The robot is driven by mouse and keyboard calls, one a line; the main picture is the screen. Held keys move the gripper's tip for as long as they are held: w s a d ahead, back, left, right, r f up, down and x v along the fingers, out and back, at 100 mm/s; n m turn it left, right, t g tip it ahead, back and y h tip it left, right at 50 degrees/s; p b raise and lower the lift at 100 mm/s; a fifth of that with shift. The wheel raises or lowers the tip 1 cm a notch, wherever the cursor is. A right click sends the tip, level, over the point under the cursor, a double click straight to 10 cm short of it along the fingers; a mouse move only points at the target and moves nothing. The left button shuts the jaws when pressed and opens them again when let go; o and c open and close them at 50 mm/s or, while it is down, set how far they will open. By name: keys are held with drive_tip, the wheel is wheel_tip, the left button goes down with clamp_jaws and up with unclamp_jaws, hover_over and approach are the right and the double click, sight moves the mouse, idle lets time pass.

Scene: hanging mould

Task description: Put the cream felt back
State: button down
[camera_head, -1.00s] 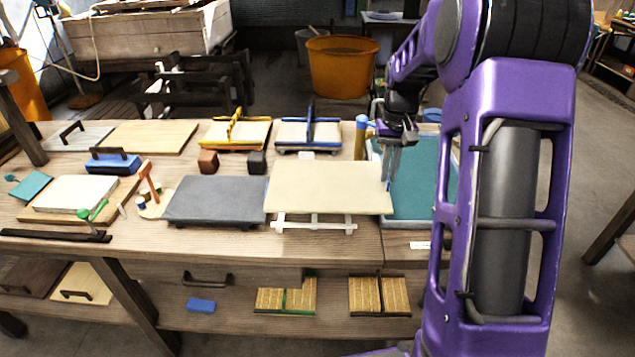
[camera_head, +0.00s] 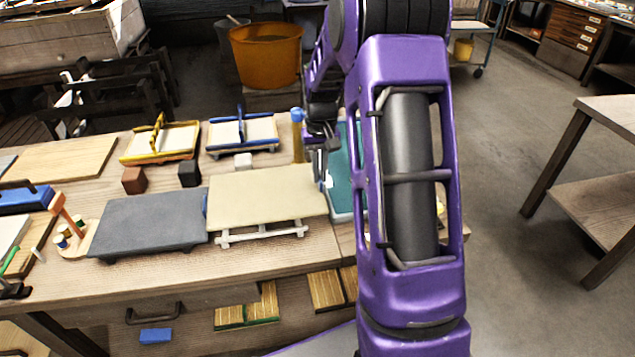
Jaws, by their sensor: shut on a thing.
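The cream felt (camera_head: 265,197) is a flat, pale rectangular sheet in the middle of the head view. It lies level over a low white rack (camera_head: 262,234), whose front bar shows below its near edge. I cannot tell whether the felt touches the rack. A small blue piece (camera_head: 205,204) shows at its left edge. My gripper (camera_head: 321,178) points down at the felt's right edge and is shut on it there. The fingertips are small and partly hard to make out.
A dark grey slab (camera_head: 150,224) lies close to the felt's left. Yellow (camera_head: 160,142) and blue (camera_head: 243,133) framed moulds stand behind, with small dark blocks (camera_head: 190,173). A blue-topped post (camera_head: 297,135) stands behind my gripper. A teal tray (camera_head: 343,190) is at right, partly hidden by my arm.

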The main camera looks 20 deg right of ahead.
drive_tip(key=shift+f, duration=1.35)
drive_tip(key=shift+f+b, duration=0.35)
drive_tip(key=shift+f, duration=0.05)
drive_tip(key=c, duration=1)
unclamp_jaws()
wheel_tip(320, 180, up, 13)
drive_tip(key=shift+d+f+p, duration=0.1)
drive_tip(key=shift+p, duration=0.9)
